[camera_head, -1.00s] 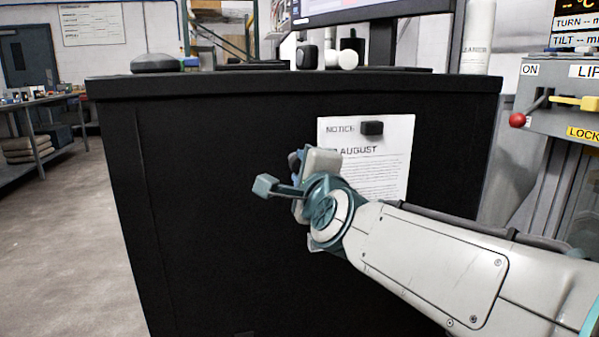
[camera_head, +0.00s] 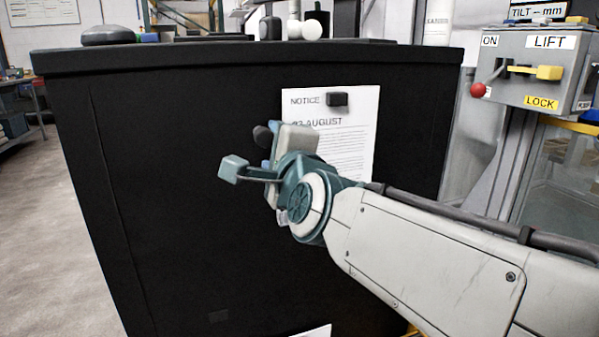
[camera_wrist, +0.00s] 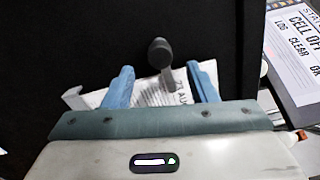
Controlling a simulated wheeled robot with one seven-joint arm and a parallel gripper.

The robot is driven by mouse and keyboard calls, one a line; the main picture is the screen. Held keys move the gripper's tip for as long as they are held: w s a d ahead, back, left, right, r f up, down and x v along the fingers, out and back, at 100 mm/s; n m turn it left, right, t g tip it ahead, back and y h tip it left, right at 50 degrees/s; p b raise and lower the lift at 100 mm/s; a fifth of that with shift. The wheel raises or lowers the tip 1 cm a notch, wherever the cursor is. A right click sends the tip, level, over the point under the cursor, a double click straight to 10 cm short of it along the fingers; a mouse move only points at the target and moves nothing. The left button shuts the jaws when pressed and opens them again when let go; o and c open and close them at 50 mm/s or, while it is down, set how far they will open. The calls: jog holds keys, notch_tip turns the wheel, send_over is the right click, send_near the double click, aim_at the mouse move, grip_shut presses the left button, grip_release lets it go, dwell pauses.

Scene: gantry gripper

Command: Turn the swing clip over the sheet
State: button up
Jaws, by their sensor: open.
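A printed notice sheet (camera_head: 345,140) hangs on the front of the black cabinet, with a small black block (camera_head: 337,99) at its top. A dark round knob, apparently part of the swing clip (camera_head: 262,137), stands out just left of the sheet. In the wrist view the knob (camera_wrist: 160,50) has a short stem running down toward the sheet (camera_wrist: 155,93). My gripper (camera_head: 274,148) is beside the knob, partly covering the sheet's lower left. In the wrist view its blue fingers (camera_wrist: 158,80) are apart, one on each side of the stem. Whether they touch it is unclear.
The black cabinet (camera_head: 180,180) fills the middle; its top holds several small objects and a white-and-black item (camera_head: 290,28). A control box (camera_head: 540,75) with a red-knobbed lever and yellow handle stands at right. Open floor (camera_head: 50,230) lies at left.

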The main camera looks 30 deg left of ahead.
jog(key=v, duration=0.9)
jog(key=shift+s+d, duration=0.15)
jog(key=shift+r, duration=0.1)
